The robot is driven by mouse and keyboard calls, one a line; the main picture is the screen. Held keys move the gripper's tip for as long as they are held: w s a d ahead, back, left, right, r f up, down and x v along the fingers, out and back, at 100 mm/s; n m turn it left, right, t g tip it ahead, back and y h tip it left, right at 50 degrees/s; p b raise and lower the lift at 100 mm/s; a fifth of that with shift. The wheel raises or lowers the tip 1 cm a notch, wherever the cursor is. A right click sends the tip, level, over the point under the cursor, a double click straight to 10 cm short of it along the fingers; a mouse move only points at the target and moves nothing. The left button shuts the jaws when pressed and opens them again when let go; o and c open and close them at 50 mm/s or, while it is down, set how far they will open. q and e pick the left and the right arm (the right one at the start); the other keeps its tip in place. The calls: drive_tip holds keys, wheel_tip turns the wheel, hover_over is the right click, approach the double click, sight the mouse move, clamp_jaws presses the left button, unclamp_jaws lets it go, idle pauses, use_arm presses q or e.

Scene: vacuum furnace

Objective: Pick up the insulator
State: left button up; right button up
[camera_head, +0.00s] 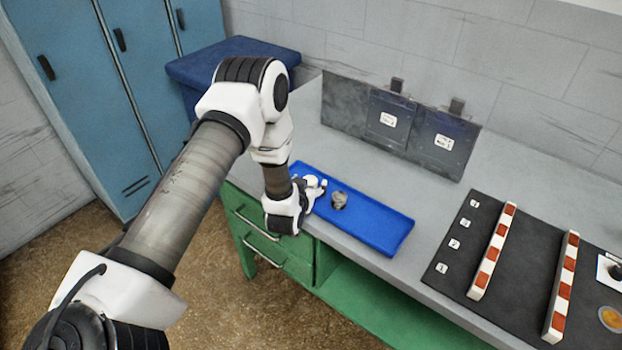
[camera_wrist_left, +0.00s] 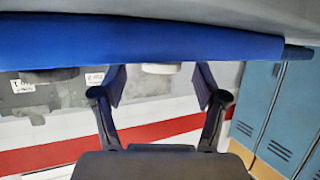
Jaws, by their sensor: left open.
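A small white piece, which looks like the insulator (camera_head: 315,182), is at the left part of the blue tray (camera_head: 378,233) in the head view. In the wrist view, which looks upside down, a white round-edged piece (camera_wrist_left: 160,68) shows at the tray edge between the fingers. My left gripper (camera_wrist_left: 160,84) is open, one finger on each side of it; I cannot tell whether they touch. In the head view my left gripper (camera_head: 307,192) is low at the tray's left end, partly hidden by its own wrist. My right gripper is not in view.
A grey metal cylinder (camera_head: 339,200) stands on the tray, close to the gripper's right. A black board with red-and-white bars (camera_head: 491,250) lies at the right. Dark grey panels (camera_head: 388,122) stand along the back. A blue bin (camera_head: 205,68) is behind my arm.

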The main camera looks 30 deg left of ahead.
use_arm(q)
drive_tip(key=x, duration=0.2)
drive_tip(key=shift+w+a+f, duration=0.15)
drive_tip(key=shift+f, duration=0.2)
drive_tip(key=shift+w+a+f, duration=0.1)
drive_tip(key=shift+a+f, duration=0.05)
drive_tip(key=shift+a, duration=0.05)
drive_tip(key=shift+d+r, duration=0.3)
drive_tip(key=c, duration=1.3)
drive_tip(key=shift+c, duration=0.2)
drive_tip(key=shift+a, duration=0.15)
